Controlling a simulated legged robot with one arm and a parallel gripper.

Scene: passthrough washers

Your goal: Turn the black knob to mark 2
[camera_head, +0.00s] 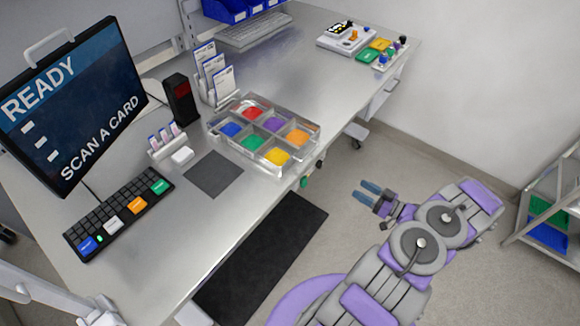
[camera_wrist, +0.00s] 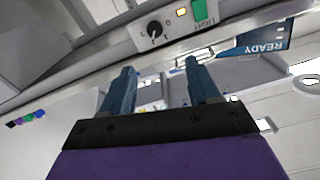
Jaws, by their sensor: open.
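The black knob (camera_wrist: 155,29) shows in the wrist view on a pale panel (camera_wrist: 176,22), with a white pointer line and small marks around it. The marks are too small to read. In the head view a small black piece at the bench's front edge looks like the same knob (camera_head: 320,164). My gripper (camera_wrist: 160,68) is open and empty, its two blue fingers pointing toward the panel with the knob beyond the tips, apart from them. In the head view my gripper (camera_head: 366,191) is off the bench's front edge, to the right of the knob.
A green switch (camera_wrist: 199,11) labelled LIGHT and a small lit lamp (camera_wrist: 181,12) sit beside the knob. A clear tray (camera_head: 226,133) of coloured pieces stands on the bench (camera_head: 330,95) above. A dark mat (camera_head: 262,262) lies on the floor. A shelf rack (camera_head: 548,215) stands right.

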